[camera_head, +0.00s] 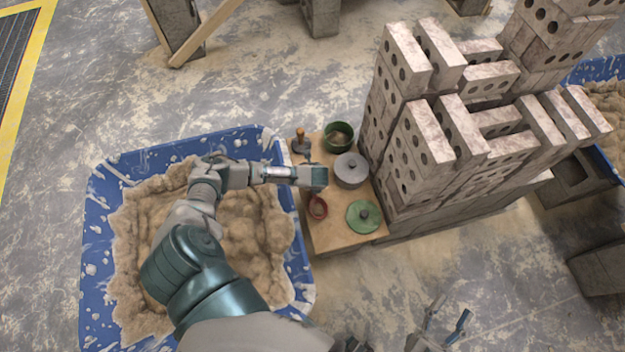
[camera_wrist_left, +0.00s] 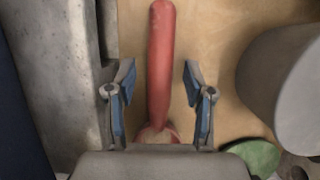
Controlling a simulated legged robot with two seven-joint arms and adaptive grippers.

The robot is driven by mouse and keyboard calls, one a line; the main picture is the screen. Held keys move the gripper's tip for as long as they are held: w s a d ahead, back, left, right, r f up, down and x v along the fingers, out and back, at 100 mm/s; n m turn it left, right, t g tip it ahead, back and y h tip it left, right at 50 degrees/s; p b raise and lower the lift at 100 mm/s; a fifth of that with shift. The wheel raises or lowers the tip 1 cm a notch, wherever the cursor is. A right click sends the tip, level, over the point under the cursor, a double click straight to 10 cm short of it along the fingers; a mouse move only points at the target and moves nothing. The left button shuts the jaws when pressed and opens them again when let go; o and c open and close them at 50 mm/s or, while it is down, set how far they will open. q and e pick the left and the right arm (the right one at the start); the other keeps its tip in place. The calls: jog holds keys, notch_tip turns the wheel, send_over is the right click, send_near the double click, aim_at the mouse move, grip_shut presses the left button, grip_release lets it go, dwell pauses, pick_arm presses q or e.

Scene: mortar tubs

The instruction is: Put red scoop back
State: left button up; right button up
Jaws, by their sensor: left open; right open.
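The red scoop (camera_head: 318,208) lies on a small wooden table (camera_head: 340,238) beside the tub; in the head view my left gripper covers part of it. In the left wrist view its red handle (camera_wrist_left: 161,60) runs up the picture between the fingers, with the scoop end close to the palm. My left gripper (camera_head: 314,178) is over the table; in its wrist view it (camera_wrist_left: 158,80) is open, a finger on each side of the handle, with gaps showing. My right gripper (camera_head: 451,312) is open and empty at the bottom of the head view, away from the table.
A blue mortar tub (camera_head: 97,240) stands left of the table. On the table are a grey lidded pot (camera_head: 351,172), a green pot (camera_head: 338,137), a green lid (camera_head: 362,216) and a brown-handled tool (camera_head: 300,137). A brick stack (camera_head: 420,150) rises close on the right.

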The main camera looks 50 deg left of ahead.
pick_arm(q)
jog(key=v, duration=1.1)
jog(key=shift+r, duration=0.2)
